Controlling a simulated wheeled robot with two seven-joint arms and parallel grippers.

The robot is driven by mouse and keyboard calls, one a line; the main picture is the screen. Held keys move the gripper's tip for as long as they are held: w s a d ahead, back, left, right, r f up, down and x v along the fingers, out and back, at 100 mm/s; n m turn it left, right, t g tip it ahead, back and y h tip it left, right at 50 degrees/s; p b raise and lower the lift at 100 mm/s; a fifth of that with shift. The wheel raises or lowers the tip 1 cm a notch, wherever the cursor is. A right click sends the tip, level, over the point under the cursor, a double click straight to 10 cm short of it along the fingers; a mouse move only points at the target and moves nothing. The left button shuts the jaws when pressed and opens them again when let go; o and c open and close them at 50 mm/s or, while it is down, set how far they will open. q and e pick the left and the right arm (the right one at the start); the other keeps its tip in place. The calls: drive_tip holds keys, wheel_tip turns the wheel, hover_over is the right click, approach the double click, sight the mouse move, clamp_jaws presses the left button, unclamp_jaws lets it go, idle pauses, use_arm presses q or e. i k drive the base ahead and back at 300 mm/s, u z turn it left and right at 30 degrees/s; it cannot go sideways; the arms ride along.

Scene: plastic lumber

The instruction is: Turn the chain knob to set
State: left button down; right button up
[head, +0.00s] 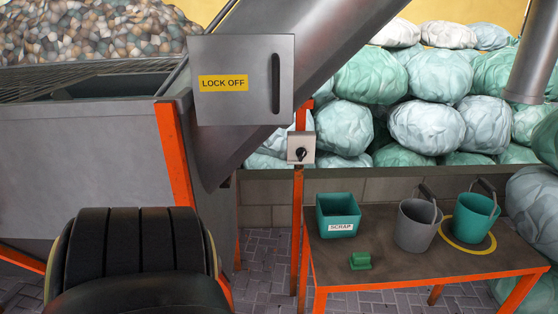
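A small black knob (301,154) sits on the front of a light grey control box (293,146). The box is fixed to an upright orange post, just below the grey cabinet. No label can be read beside the knob, and its exact setting is too small to tell. Neither of my grippers shows in the head view.
A grey cabinet marked LOCK OFF (252,104) has a dark vertical handle (276,83). A table (370,262) at right holds a green SCRAP bin (338,208), a grey bucket (412,232), a green bucket (470,222) and a small green block (360,261). A grey hopper (80,150) stands left.

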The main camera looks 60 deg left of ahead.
sight(301, 152)
drive_tip(key=u, duration=2.05)
